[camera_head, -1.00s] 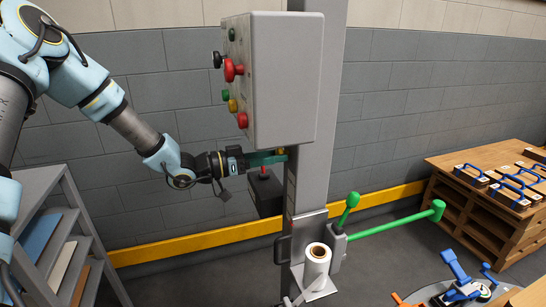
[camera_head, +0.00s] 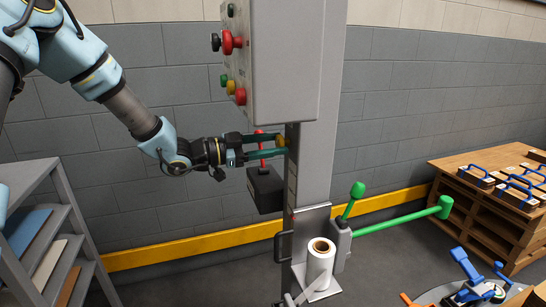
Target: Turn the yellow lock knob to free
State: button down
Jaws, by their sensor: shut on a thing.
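The yellow lock knob (camera_head: 280,140) sits on the left side of the grey column (camera_head: 314,172), just below the control box. It is small and mostly hidden by my fingers. My gripper (camera_head: 277,145) comes in from the left, roughly level. Its two green fingers now lie one above the other, with their tips around the knob at the column. The gripper is shut on the knob. The knob's exact angle and any markings around it cannot be made out.
A grey control box (camera_head: 285,60) with coloured buttons is above my gripper. A black box (camera_head: 265,190) with a red handle is close by it. Green levers (camera_head: 395,221) and a white roll (camera_head: 320,260) are lower right. A shelf rack (camera_head: 60,225) stands left.

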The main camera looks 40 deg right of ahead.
jog(key=m+b, duration=0.4)
jog(key=b, duration=0.1)
jog(key=m+b, duration=0.2)
jog(key=shift+w+f+m+b, duration=0.1)
jog(key=shift+f+m+b, duration=0.2)
jog(key=shift+b, duration=0.1)
jog(key=m+b, duration=0.3)
jog(key=b, duration=0.1)
jog(key=shift+r, duration=0.15)
jog(key=shift+r+m+b, duration=0.1)
jog(key=shift+m+b, duration=0.2)
jog(key=shift+b, duration=0.05)
jog(key=shift+r, duration=0.1)
jog(key=shift+c, duration=1.7)
grip_release()
jog(key=v, duration=1.1)
